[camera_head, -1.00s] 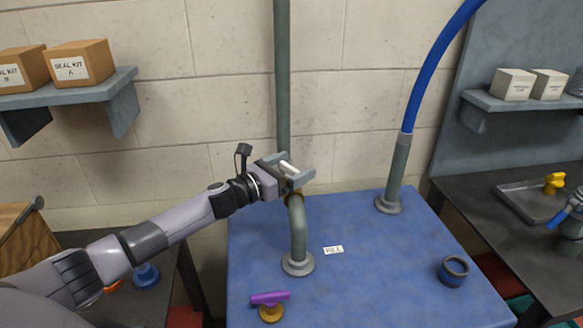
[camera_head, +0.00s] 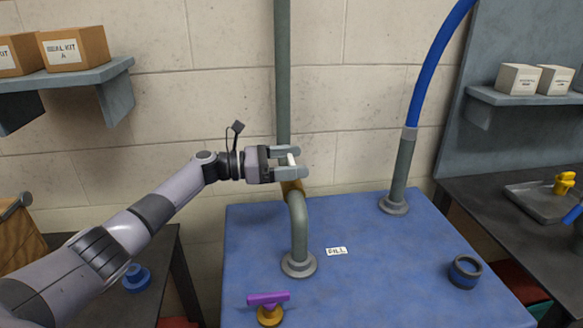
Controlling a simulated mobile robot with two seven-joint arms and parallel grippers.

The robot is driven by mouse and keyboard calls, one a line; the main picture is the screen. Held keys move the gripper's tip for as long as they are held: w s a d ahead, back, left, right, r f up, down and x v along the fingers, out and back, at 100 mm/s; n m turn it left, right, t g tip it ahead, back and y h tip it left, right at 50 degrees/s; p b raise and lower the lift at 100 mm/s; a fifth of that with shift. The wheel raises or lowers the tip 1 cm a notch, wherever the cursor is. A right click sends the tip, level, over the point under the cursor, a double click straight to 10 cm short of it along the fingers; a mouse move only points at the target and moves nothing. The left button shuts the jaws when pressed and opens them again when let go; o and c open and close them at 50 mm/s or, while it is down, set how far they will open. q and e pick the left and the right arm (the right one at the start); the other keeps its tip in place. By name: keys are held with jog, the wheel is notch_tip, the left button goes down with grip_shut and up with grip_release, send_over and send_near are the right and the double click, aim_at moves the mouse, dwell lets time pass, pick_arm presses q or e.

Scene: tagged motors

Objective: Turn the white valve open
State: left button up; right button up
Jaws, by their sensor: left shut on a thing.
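The white valve handle (camera_head: 292,160) shows as a small white bar between the fingers of my left gripper (camera_head: 290,162). The gripper is shut on it, in front of the vertical green pipe (camera_head: 283,90). A brass valve body (camera_head: 291,187) shows just below the fingers, on top of the bent green pipe (camera_head: 298,225). The fingers hide part of the handle. My right gripper is not in view.
A purple-handled brass valve (camera_head: 269,307) stands at the front of the blue table (camera_head: 360,285). A FILL label (camera_head: 336,251), a hose pipe (camera_head: 400,175) and a dark blue ring (camera_head: 465,271) are to the right. Shelves with boxes (camera_head: 75,46) are on the wall.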

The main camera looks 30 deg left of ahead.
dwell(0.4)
pick_arm(q)
jog(key=o, duration=0.7)
jog(key=shift+b+v, duration=0.45)
jog(key=shift+v, duration=3.1)
